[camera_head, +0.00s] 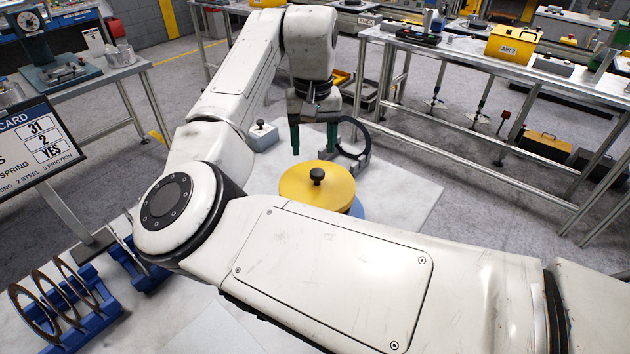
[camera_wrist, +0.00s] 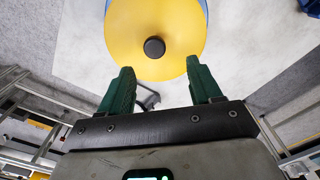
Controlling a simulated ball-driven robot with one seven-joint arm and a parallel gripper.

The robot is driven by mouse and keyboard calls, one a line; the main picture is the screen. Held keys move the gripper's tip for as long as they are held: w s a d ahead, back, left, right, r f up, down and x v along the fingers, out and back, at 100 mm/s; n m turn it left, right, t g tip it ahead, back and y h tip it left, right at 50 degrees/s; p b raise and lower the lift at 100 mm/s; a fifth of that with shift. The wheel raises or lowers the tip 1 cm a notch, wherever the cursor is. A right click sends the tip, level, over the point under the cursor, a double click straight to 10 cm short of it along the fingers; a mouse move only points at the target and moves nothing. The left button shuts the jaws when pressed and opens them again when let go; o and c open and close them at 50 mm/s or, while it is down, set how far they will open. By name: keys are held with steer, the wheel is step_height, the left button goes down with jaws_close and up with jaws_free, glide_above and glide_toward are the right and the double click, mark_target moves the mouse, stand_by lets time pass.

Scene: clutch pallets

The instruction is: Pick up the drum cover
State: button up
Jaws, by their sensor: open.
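The drum cover (camera_head: 305,190) is a round yellow disc with a black knob (camera_head: 317,175) at its middle. It sits on something blue, of which only a small edge shows; my arm hides its near side. In the wrist view the yellow cover (camera_wrist: 125,38) and its knob (camera_wrist: 154,48) lie just beyond my fingertips. My gripper (camera_head: 314,141) has two green fingers, apart with nothing between them, pointing down above and behind the cover. In the wrist view the open fingers (camera_wrist: 160,78) straddle the line to the knob without touching it.
A black ring on a stand (camera_head: 352,142) is close to the right of my gripper. A grey block with a black knob (camera_head: 262,136) stands to the left. Blue racks with rings (camera_head: 62,310) lie at the lower left. The white tabletop (camera_head: 405,205) is bare to the right of the cover.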

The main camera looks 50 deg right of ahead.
mark_target(317, 172)
steer(key=shift+s+d+f+p, duration=0.15)
steer(key=shift+f+p, duration=0.15)
steer(key=shift+f, duration=0.65)
steer(key=shift+s+a+f+p, duration=0.1)
steer(key=shift+f+p, duration=0.15)
steer(key=shift+f, duration=0.75)
steer(key=shift+s+d+f+p, duration=0.15)
steer(key=shift+f+p, duration=0.15)
steer(key=shift+f, duration=0.65)
steer(key=shift+c, duration=0.5)
jaws_close()
